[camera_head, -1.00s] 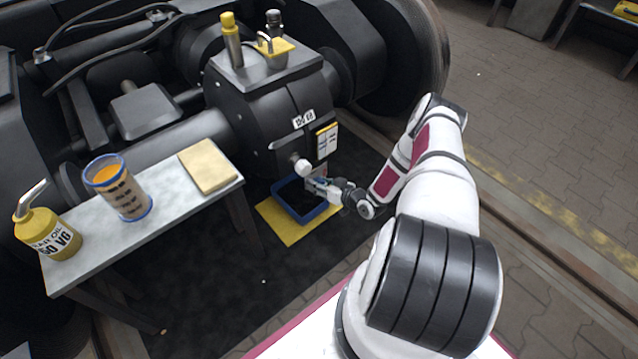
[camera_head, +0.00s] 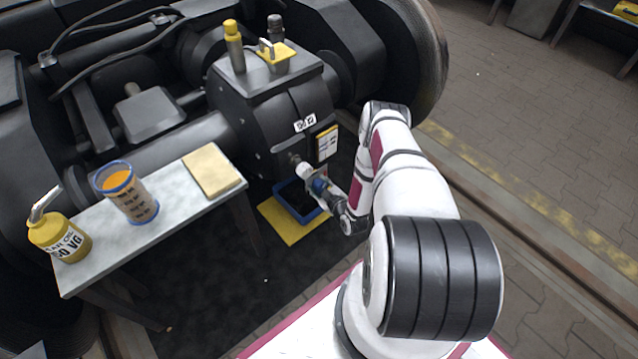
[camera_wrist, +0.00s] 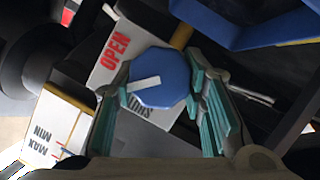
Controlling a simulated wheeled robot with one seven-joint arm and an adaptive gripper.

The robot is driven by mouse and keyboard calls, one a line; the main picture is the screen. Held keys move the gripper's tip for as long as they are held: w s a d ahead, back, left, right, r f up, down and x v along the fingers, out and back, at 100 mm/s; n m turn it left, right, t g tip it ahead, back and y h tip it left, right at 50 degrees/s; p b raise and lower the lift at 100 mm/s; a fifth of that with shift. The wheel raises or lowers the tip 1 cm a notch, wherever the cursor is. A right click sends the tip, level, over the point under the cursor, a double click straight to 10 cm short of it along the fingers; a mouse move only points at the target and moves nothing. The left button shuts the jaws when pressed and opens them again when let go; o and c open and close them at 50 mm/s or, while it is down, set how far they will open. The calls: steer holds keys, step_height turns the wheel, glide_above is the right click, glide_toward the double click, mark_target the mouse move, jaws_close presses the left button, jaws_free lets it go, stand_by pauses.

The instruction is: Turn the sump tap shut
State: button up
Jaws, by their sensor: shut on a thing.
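The sump tap has a blue faceted knob (camera_wrist: 160,78) with a white pointer bar, seen in the wrist view. The bar points left, between the red OPEN and the dark SHUT lettering on the pale plate (camera_wrist: 108,62) behind the knob. My gripper (camera_wrist: 162,88) is shut on the knob, with teal finger pads on its left and right sides. In the head view my gripper (camera_head: 321,187) is low at the front of the dark gearbox (camera_head: 270,110); it covers most of the tap there.
A blue drip tray (camera_head: 296,217) stands on a yellow mat (camera_head: 275,222) below. A grey bench (camera_head: 165,228) at left bears a yellow oil can (camera_head: 58,238), a jar (camera_head: 128,195) and a tan cloth (camera_head: 211,172). A MIN/MAX gauge label (camera_wrist: 55,125) is close by.

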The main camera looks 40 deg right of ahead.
steer(key=n+h, duration=0.1)
steer(key=n, duration=0.2)
steer(key=shift+a+f+t+h, duration=0.1)
steer(key=shift+a+t+h, duration=0.05)
steer(key=shift+t+h, duration=0.25)
steer(key=n+t+h+b, duration=0.1)
steer(key=n, duration=0.2)
steer(key=shift+n+h, duration=0.3)
steer(key=o, duration=1.2)
steer(key=shift+s, duration=0.15)
steer(key=shift+v, duration=5.85)
